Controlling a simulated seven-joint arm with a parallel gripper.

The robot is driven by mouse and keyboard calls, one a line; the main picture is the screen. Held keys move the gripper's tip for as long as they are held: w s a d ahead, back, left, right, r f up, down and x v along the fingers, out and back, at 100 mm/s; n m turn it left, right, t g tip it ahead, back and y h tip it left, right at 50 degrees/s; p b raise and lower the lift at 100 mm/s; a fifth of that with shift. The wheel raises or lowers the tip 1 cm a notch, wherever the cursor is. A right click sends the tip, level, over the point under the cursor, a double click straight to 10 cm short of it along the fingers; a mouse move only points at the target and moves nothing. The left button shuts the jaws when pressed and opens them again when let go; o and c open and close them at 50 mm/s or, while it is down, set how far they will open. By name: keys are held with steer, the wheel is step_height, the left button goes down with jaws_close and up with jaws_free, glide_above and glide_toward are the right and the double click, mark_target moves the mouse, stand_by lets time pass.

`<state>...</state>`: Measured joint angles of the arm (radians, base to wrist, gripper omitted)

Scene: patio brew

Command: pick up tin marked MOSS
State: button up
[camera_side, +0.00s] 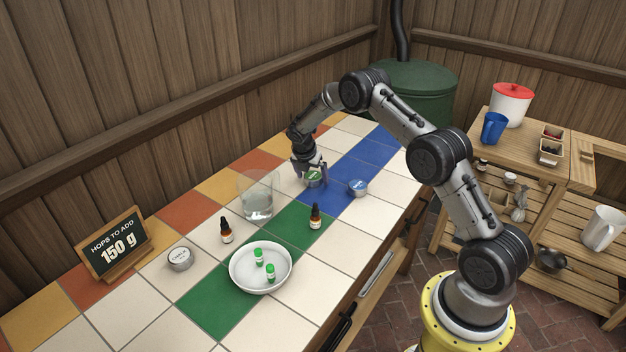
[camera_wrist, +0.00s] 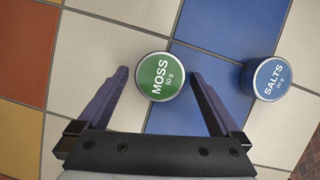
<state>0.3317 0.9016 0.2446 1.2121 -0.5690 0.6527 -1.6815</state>
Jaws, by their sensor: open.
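The tin marked MOSS (camera_wrist: 160,77) is round with a green lid reading "MOSS 50 g". In the wrist view it sits between the tips of my gripper (camera_wrist: 158,80), whose two fingers are open on either side of it. A small gap shows between the tin and the fingers. In the side view the MOSS tin (camera_side: 313,178) is on the tiled counter by the blue tiles, with my gripper (camera_side: 311,173) low over it, partly hiding it.
A blue SALTS tin (camera_wrist: 269,78) stands to the right; it also shows in the side view (camera_side: 358,187).

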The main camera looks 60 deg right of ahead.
steer(key=c, duration=1.3)
steer(key=shift+c, duration=0.2)
steer(key=shift+r, duration=0.1)
